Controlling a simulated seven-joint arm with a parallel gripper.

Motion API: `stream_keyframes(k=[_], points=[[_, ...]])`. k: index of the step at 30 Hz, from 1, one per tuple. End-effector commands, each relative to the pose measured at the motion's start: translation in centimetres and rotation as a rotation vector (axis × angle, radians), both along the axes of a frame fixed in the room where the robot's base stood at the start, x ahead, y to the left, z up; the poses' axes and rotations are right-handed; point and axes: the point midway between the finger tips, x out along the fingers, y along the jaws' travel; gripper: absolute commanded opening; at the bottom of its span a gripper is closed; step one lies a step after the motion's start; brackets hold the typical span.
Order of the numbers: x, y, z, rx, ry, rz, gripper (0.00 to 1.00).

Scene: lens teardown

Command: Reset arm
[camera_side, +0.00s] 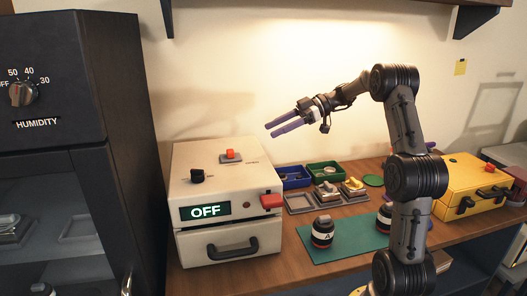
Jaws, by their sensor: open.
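My gripper (284,124) is at the end of my raised arm, above the back of the bench. Its purple fingers point left and down, apart from each other, with nothing between them. It hangs in the air above the right side of a white box (222,163) and touches nothing. The box has a display (205,211) reading OFF, a red switch on top, a black knob and a dark handle.
A black lens marked A (322,232) stands on a green mat (345,243); another dark lens (385,216) is partly behind my arm. Blue (293,177) and green (324,174) trays sit behind. A yellow case (468,178) is at right, a dark humidity cabinet (62,90) at left.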

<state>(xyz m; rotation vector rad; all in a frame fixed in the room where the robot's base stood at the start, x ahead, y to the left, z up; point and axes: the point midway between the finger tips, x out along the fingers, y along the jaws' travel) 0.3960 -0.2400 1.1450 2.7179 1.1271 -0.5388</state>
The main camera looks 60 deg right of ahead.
Motion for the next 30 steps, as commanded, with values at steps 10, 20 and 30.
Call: stream_keyframes(k=[10,20,30], points=[[1.9,8.0,4.4,-0.082,-0.059,0.159,0.65],[-7.4,27.2,7.1,-0.332,0.139,0.385,0.65],[-20.7,30.2,0.6,-0.525,0.464,0.036,0.65]])
